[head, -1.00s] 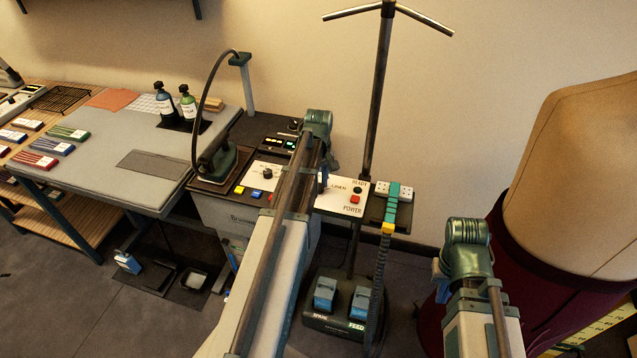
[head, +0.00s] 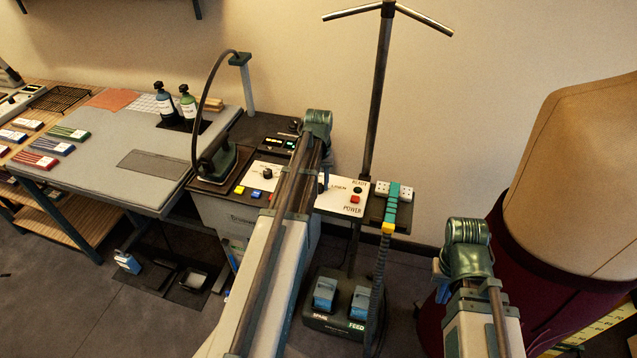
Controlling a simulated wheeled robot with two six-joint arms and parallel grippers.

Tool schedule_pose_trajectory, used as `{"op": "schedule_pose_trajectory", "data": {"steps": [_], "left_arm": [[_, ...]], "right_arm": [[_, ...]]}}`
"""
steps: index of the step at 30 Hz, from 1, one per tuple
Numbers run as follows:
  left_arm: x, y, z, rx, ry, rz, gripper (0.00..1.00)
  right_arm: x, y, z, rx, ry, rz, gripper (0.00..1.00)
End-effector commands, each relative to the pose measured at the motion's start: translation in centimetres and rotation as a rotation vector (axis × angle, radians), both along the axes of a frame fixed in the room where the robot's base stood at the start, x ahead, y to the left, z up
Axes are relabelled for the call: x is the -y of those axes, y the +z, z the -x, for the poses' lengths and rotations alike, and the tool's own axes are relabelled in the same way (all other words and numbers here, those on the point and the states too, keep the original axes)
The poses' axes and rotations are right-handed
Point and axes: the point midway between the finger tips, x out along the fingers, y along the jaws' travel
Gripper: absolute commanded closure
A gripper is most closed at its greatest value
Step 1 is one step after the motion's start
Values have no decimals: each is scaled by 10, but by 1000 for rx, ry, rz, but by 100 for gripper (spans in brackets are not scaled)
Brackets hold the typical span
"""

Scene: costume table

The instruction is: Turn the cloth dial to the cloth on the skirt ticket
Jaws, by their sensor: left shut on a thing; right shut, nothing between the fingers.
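The white control panel (head: 341,202) stands in the middle, with the printed word LINEN on it. My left gripper (head: 323,184) is at this panel, just left of that word. It is shut on what seems to be the cloth dial; my own arm and wrist hide the dial and most of the fingers. Another black knob (head: 267,173) shows on the panel left of my arm. My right gripper (head: 438,269) is shut and empty, low at the right, apart from the panel. I cannot make out a skirt ticket.
An iron (head: 218,160) stands left of the panel beside the grey pressing table (head: 95,140). Two bottles (head: 187,104) stand at its back. A steamer pole (head: 376,90) rises behind the panel; blue pedals (head: 342,298) lie below. A dress form (head: 575,170) fills the right.

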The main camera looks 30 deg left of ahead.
Motion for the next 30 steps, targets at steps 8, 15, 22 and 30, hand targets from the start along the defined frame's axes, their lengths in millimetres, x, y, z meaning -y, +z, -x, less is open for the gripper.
{"op": "schedule_pose_trajectory", "data": {"steps": [8, 15, 22, 30], "left_arm": [[0, 0, 0, 0, -12, 0, 100], [0, 0, 0, 0, -11, 0, 54], [0, 0, 0, 0, -11, 0, 29], [0, 2, 0, 0, -11, 0, 29]], "right_arm": [[0, 0, 0, 0, 0, 0, 100], [0, 0, 0, 0, 0, 0, 100], [0, 0, 0, 0, 0, 0, 100], [0, 2, 0, 0, 0, 0, 100]]}}
